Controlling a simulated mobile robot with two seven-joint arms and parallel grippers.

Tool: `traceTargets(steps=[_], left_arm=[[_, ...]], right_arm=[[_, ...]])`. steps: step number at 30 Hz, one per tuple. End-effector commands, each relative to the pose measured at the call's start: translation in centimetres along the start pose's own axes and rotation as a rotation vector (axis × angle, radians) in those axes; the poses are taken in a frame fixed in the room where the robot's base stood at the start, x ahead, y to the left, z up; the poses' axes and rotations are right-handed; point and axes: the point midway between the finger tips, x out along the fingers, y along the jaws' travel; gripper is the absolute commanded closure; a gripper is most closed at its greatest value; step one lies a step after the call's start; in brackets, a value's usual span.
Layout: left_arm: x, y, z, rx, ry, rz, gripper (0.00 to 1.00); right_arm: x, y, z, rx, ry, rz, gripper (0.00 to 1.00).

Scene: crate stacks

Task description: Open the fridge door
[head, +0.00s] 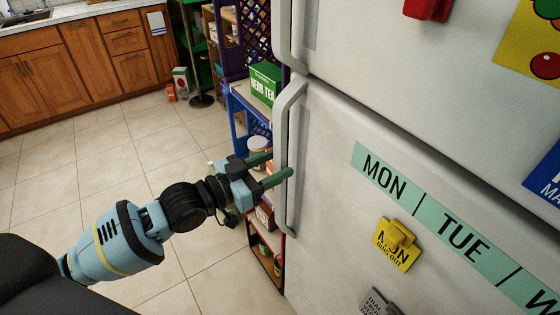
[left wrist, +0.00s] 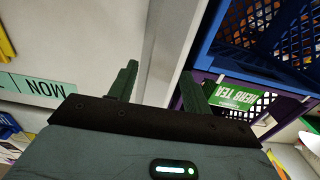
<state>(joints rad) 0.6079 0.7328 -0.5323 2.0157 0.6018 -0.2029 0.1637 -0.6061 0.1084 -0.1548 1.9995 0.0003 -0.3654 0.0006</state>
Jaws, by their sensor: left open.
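The white fridge has a lower door (head: 340,210) that looks shut, with a long vertical handle (head: 287,110) along its left edge. My left gripper (head: 281,165) is open at about the middle of this handle. One green finger shows in front of the handle and the other reaches toward its far side. In the left wrist view, a pale vertical strip that looks like the handle (left wrist: 172,45) runs between the two open fingers (left wrist: 160,85). I cannot tell whether either finger touches it. My right gripper is not in view.
An upper fridge door (head: 380,60) sits above. A MON/TUE strip (head: 385,180) and yellow magnet (head: 396,254) are on the lower door. A shelf with a green herb tea box (head: 265,83) stands close left of the fridge. Tiled floor (head: 120,150) is clear farther left.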

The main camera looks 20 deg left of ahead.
Motion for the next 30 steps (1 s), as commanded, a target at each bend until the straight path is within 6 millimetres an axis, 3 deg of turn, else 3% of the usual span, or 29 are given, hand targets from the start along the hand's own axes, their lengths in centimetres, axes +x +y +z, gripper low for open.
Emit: traceTargets(steps=[6,16,27,30], left_arm=[[1.9,0.0,0.0,0.001,0.000,-0.001,0.51],[2.1,0.0,0.1,0.001,-0.002,-0.001,0.52],[2.1,0.0,0.1,0.001,-0.001,-0.001,1.00],[2.1,0.0,0.1,0.001,-0.001,-0.001,1.00]], right_arm=[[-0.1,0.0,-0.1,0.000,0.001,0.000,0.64],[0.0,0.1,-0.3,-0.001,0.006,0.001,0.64],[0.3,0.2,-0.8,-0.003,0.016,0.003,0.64],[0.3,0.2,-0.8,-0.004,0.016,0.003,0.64]])
